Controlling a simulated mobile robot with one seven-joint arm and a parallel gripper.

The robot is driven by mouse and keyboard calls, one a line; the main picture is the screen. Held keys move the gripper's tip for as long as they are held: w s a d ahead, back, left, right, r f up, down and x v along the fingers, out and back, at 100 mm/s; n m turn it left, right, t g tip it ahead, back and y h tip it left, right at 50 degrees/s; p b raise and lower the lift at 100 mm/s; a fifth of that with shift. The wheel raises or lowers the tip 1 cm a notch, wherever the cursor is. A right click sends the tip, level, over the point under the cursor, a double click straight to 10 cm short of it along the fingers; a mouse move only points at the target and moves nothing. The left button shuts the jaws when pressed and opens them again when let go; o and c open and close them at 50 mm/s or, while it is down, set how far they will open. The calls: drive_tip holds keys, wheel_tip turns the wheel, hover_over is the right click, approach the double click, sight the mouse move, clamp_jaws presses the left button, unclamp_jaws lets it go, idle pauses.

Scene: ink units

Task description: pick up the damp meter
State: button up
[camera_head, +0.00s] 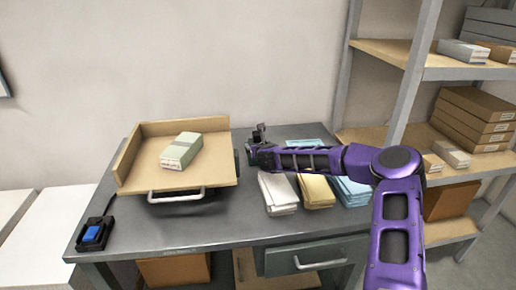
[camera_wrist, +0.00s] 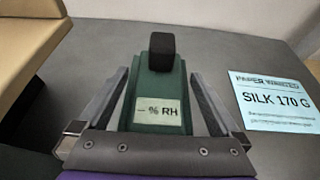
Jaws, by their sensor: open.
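The damp meter (camera_wrist: 158,83) is a dark green block with a black knob at its far end and a pale display reading "– % RH". In the wrist view it lies between the two fingers of my gripper (camera_wrist: 158,76). The fingers are open, one on each side of it, with a visible gap at both sides. In the head view my gripper (camera_head: 257,152) is low over the grey table, just right of the wooden tray. There the meter is mostly hidden by my gripper and arm.
The wooden tray (camera_head: 143,181) holds a pale green box (camera_head: 181,150). White (camera_head: 278,191), yellow (camera_head: 315,190) and blue (camera_head: 350,190) paper stacks lie near my arm. A blue-topped device (camera_head: 92,234) sits at the table's left. A "SILK 170 G" label sheet (camera_wrist: 272,100) lies right of my gripper.

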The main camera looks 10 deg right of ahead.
drive_tip(key=shift+x, duration=1.35)
drive_tip(key=shift+r, duration=0.1)
drive_tip(key=c, duration=1.5)
